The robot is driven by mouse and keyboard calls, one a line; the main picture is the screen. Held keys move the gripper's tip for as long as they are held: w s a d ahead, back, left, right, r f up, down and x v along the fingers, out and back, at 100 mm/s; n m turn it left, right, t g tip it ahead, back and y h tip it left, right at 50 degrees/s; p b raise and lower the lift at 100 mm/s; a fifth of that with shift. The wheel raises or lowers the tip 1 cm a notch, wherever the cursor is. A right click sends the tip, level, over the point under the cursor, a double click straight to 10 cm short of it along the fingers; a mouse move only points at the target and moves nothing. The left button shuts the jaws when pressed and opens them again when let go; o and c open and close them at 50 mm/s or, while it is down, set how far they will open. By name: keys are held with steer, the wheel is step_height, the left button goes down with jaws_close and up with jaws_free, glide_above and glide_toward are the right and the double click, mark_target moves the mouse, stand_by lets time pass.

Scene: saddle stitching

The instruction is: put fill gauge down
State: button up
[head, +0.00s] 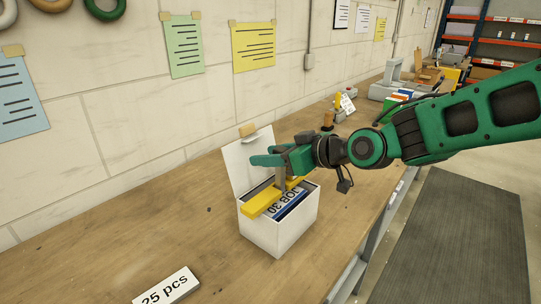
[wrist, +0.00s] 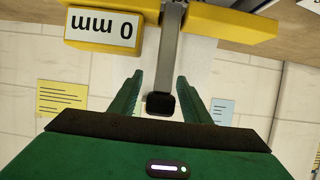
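The fill gauge (head: 262,201) is a yellow bar with a grey stem. In the head view it lies across the open top of a white box (head: 272,238), one end past the near left rim. In the wrist view the gauge (wrist: 219,22) shows a white "0 mm" label and a black knob on the stem. My gripper (head: 266,160) is above the box at the stem. In the wrist view its green fingers (wrist: 160,88) stand either side of the knob, with a small gap on each side. The far end of the bar is partly hidden.
A dark blue "JOB 30" item (head: 290,205) is inside the box, whose lid (head: 243,160) stands open against the wall side. A "25 pcs" sign (head: 165,288) lies at the near left. The wooden bench left of the box is clear. Tools and bins crowd its far end.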

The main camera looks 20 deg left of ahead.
steer(key=v, duration=1.2)
steer(key=shift+r, duration=0.35)
